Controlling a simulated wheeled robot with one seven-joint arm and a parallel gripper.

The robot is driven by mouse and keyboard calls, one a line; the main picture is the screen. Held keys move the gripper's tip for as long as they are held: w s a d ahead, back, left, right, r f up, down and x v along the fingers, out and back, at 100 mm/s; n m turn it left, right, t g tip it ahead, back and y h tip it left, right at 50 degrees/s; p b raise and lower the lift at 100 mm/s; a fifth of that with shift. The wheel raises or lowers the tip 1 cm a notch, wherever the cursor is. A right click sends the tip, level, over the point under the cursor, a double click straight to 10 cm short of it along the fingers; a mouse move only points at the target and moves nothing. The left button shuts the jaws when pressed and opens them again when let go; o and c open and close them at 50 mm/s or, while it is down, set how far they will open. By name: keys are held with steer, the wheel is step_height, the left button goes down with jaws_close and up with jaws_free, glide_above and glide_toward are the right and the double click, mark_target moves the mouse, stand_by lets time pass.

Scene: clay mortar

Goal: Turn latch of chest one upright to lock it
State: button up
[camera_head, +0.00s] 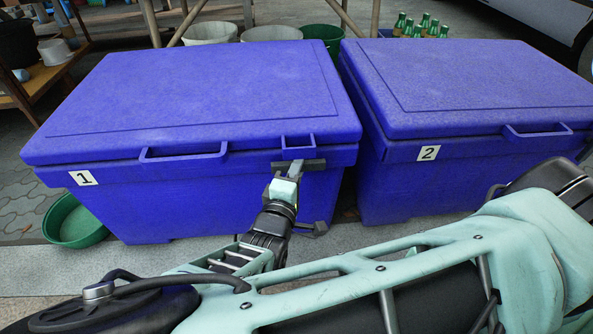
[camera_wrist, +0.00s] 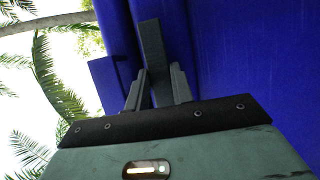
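Chest one (camera_head: 200,190) is a blue box with a closed lid (camera_head: 200,90) and a white label reading 1 (camera_head: 83,178). My gripper (camera_head: 297,166) is at the front of this chest, below the small loop at the right of the lid's front edge. In the wrist view, a dark bar-shaped latch (camera_wrist: 152,45) stands between the two fingers of my gripper (camera_wrist: 158,78), against the blue surface. The fingertips lie close along both sides of it and appear to grip it.
Chest two (camera_head: 400,180), also blue and closed, stands close on the right, with a narrow gap between. A green basin (camera_head: 75,222) sits at the lower left. Buckets (camera_head: 211,33) and green bottles (camera_head: 422,27) are behind. A wooden shelf (camera_head: 45,75) is at left.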

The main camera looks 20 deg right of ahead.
steer(key=shift+n+p, duration=0.3)
steer(key=shift+p, duration=0.1)
steer(key=shift+s+d+f+n+t+y+p, duration=0.1)
steer(key=shift+n+t+y+p, duration=0.9)
steer(key=shift+n+p, duration=1.9)
steer(key=shift+d+f+n+t+y+p, duration=0.15)
steer(key=shift+n+t+y+p, duration=0.9)
steer(key=shift+n, duration=3.25)
steer(key=shift+s+d+f+n+t+y+p, duration=0.1)
steer(key=shift+n+t+y+p, duration=0.15)
steer(key=shift+n+t+p, duration=2.2)
steer(key=n+g, duration=0.1)
steer(key=n, duration=0.2)
steer(key=o, duration=1)
